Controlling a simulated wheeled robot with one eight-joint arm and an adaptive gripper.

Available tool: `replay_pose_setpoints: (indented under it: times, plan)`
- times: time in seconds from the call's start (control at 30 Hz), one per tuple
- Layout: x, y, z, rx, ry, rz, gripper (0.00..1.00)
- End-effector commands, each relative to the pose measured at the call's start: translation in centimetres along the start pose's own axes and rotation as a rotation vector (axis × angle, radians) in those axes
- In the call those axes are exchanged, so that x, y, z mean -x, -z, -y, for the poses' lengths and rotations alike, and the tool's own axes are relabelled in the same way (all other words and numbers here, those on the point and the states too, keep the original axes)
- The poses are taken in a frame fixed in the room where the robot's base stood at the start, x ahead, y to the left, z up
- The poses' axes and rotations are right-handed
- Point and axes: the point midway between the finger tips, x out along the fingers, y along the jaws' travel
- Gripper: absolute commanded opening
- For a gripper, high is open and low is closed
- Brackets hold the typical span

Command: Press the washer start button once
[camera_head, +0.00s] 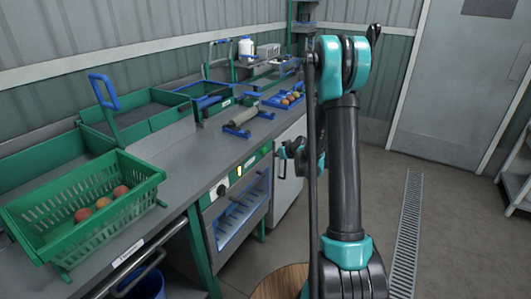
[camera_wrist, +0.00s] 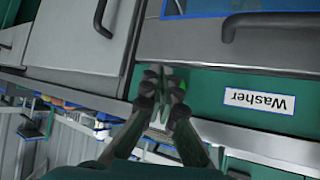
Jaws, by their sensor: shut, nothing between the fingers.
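In the wrist view the picture is upside down, and the white "Washer" label (camera_wrist: 259,101) is on the green panel right of my fingers. My gripper (camera_wrist: 161,72) is shut and empty, its tips in front of the panel beside the label. In the head view my gripper (camera_head: 281,153) is partly hidden at the panel's far end.
A green crate (camera_head: 140,182) with several tomatoes stands on the counter (camera_head: 190,150). A blue tray (camera_head: 274,101) with round produce and a roller device (camera_head: 240,120) are farther along. A pale cabinet (camera_head: 288,180) stands beyond the washer.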

Motion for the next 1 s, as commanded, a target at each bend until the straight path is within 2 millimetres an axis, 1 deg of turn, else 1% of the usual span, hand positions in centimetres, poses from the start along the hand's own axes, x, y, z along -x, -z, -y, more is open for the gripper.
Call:
replay_pose_setpoints:
  times: [0.2,0.33,1.0]
  plan:
    - [1.4,-1.0,-1.1,-0.001,-0.001,0.0,0.0]
    - [1.9,-1.4,-1.4,0.0,-0.001,0.0,0.0]
    - [2.1,-1.5,-1.4,0.0,0.0,0.001,0.0]
